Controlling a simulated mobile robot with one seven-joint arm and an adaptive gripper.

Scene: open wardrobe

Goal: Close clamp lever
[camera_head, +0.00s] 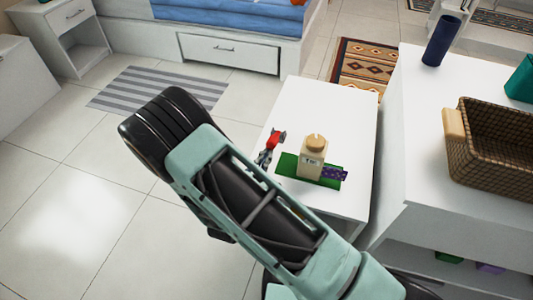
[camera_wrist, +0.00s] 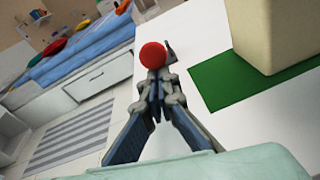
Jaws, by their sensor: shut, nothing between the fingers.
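A clamp lever with a round red knob (camera_wrist: 152,55) stands at the edge of the white table (camera_wrist: 203,40) in the wrist view. A dark upright piece (camera_wrist: 171,48) shows just right of the knob. In the head view the red part (camera_head: 272,139) is by the table's left edge, with grey parts around it too small to tell apart. My gripper (camera_wrist: 157,80) is shut, its fingertips meeting just in front of the red knob. I cannot tell whether they touch it. The lower part of the clamp is hidden behind my fingers.
A cream canister (camera_head: 313,158) stands on a green mat (camera_head: 290,166) right of the clamp, with a purple patterned item (camera_head: 335,174) beside it. A white cabinet with a wicker basket (camera_head: 490,140) is further right. Open floor (camera_head: 90,200) lies to the left.

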